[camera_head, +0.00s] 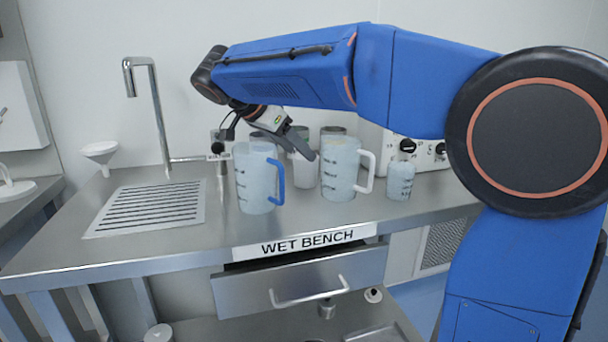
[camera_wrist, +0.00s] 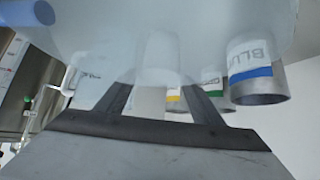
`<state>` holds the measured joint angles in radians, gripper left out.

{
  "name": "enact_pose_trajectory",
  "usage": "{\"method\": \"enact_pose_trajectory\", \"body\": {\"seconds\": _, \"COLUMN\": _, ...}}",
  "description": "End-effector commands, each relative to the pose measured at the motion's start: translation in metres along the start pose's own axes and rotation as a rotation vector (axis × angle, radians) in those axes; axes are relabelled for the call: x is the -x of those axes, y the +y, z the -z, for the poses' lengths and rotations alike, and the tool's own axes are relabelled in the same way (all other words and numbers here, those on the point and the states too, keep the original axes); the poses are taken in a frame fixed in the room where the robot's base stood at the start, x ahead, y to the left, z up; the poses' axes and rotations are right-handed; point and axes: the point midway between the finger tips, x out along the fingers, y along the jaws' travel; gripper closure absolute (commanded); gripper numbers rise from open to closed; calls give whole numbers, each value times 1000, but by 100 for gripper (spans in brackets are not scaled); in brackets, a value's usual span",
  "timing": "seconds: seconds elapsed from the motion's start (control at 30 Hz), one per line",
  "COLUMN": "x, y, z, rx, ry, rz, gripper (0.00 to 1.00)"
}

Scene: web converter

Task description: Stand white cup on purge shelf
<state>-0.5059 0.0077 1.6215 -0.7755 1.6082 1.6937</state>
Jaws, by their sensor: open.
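Two pale measuring cups stand on the bench in the head view, a white-handled cup (camera_head: 340,170) and a blue-handled cup (camera_head: 255,180). A plain whitish vessel (camera_head: 305,172) stands between them, partly behind my gripper. I cannot tell for certain which is the white cup. My gripper (camera_head: 308,151) is open and points down to the right, above and between the two handled cups. In the wrist view my gripper (camera_wrist: 160,92) has its fingers apart, with a translucent pale vessel (camera_wrist: 150,30) filling the top. I cannot identify a purge shelf.
The bench (camera_head: 140,245) has a slotted drain (camera_head: 150,207), a tap (camera_head: 155,100) and a funnel (camera_head: 100,152). A small bottle (camera_head: 399,180) stands at right. Metal canisters stand behind; a blue-banded canister (camera_wrist: 258,88) is close at right. The front bench strip is clear.

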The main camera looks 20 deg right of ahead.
Motion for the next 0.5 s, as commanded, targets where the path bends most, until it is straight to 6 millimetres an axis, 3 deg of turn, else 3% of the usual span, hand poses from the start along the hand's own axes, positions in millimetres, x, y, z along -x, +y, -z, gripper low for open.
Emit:
{"method": "enact_pose_trajectory", "body": {"seconds": 0.2, "x": -20, "y": 0, "z": 0, "rx": 0, "ry": 0, "rz": 0, "gripper": 39}}
{"method": "enact_pose_trajectory", "body": {"seconds": 0.43, "x": -22, "y": 0, "z": 0, "rx": 0, "ry": 0, "rz": 1, "gripper": 39}}
{"method": "enact_pose_trajectory", "body": {"seconds": 0.47, "x": -22, "y": 0, "z": 0, "rx": 0, "ry": 0, "rz": 1, "gripper": 42}}
{"method": "enact_pose_trajectory", "body": {"seconds": 0.5, "x": -22, "y": 0, "z": 0, "rx": 0, "ry": 0, "rz": 1, "gripper": 51}}
